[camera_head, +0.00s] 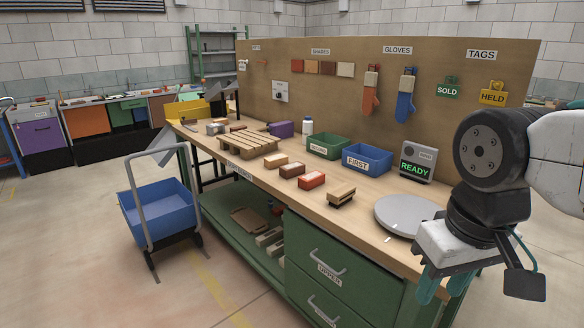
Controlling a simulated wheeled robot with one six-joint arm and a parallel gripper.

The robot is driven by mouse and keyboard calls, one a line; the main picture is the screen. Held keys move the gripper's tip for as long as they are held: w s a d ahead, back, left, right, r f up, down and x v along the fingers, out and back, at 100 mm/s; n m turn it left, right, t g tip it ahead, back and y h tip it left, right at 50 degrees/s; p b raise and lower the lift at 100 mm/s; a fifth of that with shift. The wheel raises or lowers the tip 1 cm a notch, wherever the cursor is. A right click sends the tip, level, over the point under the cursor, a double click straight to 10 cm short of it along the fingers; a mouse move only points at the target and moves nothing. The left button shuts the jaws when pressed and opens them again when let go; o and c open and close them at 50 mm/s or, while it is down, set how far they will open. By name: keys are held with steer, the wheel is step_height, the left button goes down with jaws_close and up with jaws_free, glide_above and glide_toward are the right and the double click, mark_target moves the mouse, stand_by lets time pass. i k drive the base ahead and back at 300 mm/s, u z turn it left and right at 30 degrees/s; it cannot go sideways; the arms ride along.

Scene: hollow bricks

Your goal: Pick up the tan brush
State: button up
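The tan brush (341,193) lies on the wooden workbench, with a light wooden top and dark bristles underneath. It is near the front edge, left of the round grey plate and right of the red brick. My gripper (445,283) hangs at the lower right, in front of the bench and to the right of the brush. Its two teal fingers point down and stand apart, with nothing seen between them. It is well away from the brush.
A red brick (311,180), a brown brick (292,170) and a tan brick (276,160) stand in a row left of the brush. A round grey plate (407,213) lies to its right. A blue bin (367,163) and a green bin (327,149) stand behind.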

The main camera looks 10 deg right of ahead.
mark_target(339, 196)
steer(key=k, duration=0.5)
steer(key=u, duration=0.75)
steer(key=i, duration=1.1)
steer(key=z, duration=0.45)
steer(key=i, duration=0.9)
steer(key=z, duration=0.8)
